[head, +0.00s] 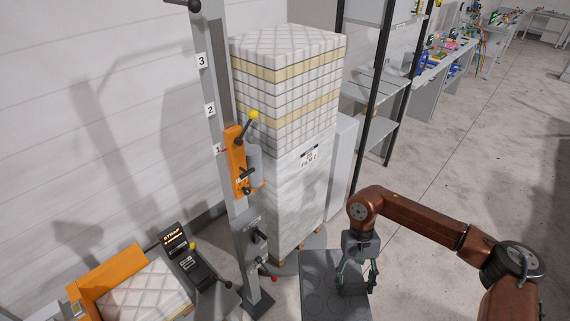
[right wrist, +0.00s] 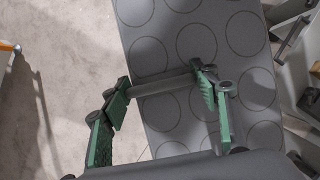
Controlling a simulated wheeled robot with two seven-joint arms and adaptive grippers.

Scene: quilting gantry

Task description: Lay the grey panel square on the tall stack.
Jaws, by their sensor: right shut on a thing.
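The grey panel (head: 320,298), marked with dark circle outlines, is at the bottom centre of the head view. It also fills the middle of the right wrist view (right wrist: 150,55). My right gripper (head: 357,279) is shut on the panel, its green fingers (right wrist: 165,105) at the ends of a grey bar on it. The tall stack (head: 285,95) of white quilted layers with yellowish bands stands behind and left of the panel. Its lower part is wrapped in white film with a label. The panel is apart from the stack top. My left gripper is out of view.
A grey mast (head: 222,120) numbered 1 to 3 stands close left of the stack, with an orange carriage (head: 236,160). A dark shelf rack (head: 372,90) stands behind right. A low quilted stack (head: 142,293) and a strap control box (head: 185,258) are at lower left. Floor at right is clear.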

